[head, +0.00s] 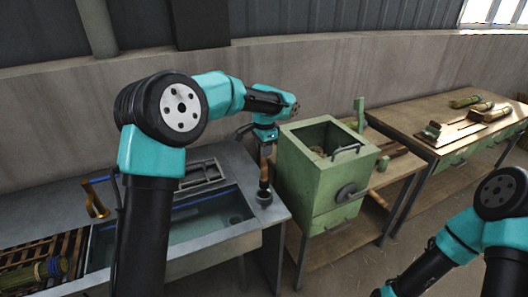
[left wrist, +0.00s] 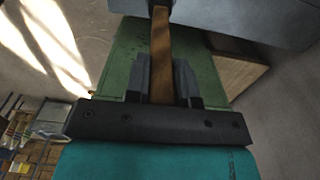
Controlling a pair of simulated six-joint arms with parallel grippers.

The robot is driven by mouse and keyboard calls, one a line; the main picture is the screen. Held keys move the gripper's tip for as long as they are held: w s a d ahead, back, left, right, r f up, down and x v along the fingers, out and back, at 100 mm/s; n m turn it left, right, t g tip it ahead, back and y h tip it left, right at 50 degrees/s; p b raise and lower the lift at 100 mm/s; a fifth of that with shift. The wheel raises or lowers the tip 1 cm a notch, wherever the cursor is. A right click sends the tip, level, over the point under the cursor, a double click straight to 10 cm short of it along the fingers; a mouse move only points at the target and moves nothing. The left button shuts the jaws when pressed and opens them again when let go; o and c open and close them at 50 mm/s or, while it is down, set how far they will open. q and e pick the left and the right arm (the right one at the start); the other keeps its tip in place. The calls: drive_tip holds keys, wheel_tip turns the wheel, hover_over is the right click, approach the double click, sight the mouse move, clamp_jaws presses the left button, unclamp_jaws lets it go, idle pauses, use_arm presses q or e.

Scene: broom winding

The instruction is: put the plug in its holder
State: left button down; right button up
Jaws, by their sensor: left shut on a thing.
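My left gripper (head: 265,157) points down over the right end of the metal sink counter and is shut on the plug (head: 264,174), a brown wooden-looking stick held about upright. In the left wrist view the plug (left wrist: 161,62) runs between the two grey fingers. My right gripper is out of view.
A green box machine (head: 325,180) with an open top and a crank stands just right of the left gripper. The sink basin (head: 180,235) lies left of the holder. A brass-coloured piece (head: 95,200) stands on the counter's left. A wooden workbench (head: 440,140) is at right.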

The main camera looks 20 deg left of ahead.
sight(264, 164)
use_arm(q)
drive_tip(key=shift+f, duration=0.1)
drive_tip(key=shift+f, duration=3.4)
drive_tip(key=c, duration=1.2)
unclamp_jaws()
drive_tip(key=shift+c, duration=0.2)
drive_tip(key=shift+r, duration=0.1)
drive_tip(key=shift+r, duration=5.4)
drive_tip(key=shift+f, duration=0.1)
